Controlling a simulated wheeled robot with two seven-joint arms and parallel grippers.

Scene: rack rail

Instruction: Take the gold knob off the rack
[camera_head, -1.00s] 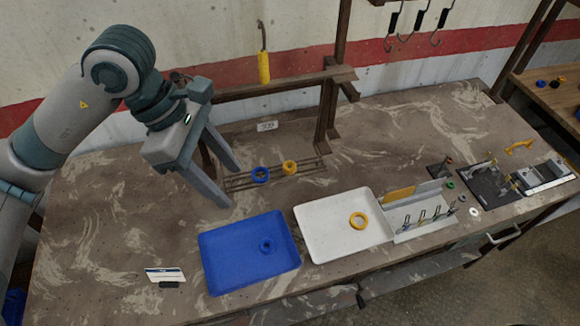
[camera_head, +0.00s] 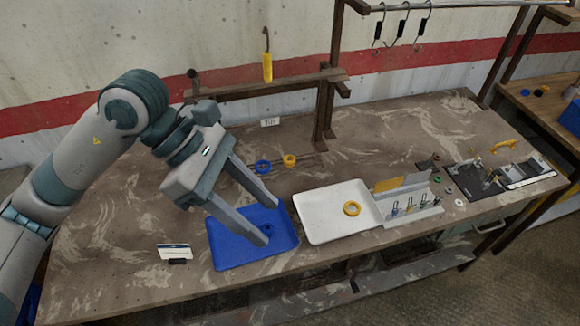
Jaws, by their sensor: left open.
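The gold knob (camera_head: 289,160) sits on the low rack rails (camera_head: 310,157) toward the back of the bench, just right of a blue knob (camera_head: 263,167) on the same rails. My left gripper (camera_head: 273,226) is open, with its two long fingers pointing down over the blue tray (camera_head: 227,258). It is nearer the front than the gold knob, with nothing seen held between the fingers. The fingers and palm hide part of the tray and the left end of the rails. My right gripper is not in view.
A blue piece (camera_head: 268,227) lies in the blue tray, partly behind the fingers. The white tray (camera_head: 318,222) holds a gold ring (camera_head: 352,209). A post and shelf frame (camera_head: 325,105) stands behind the rack. A small sign (camera_head: 175,252) stands at the front left.

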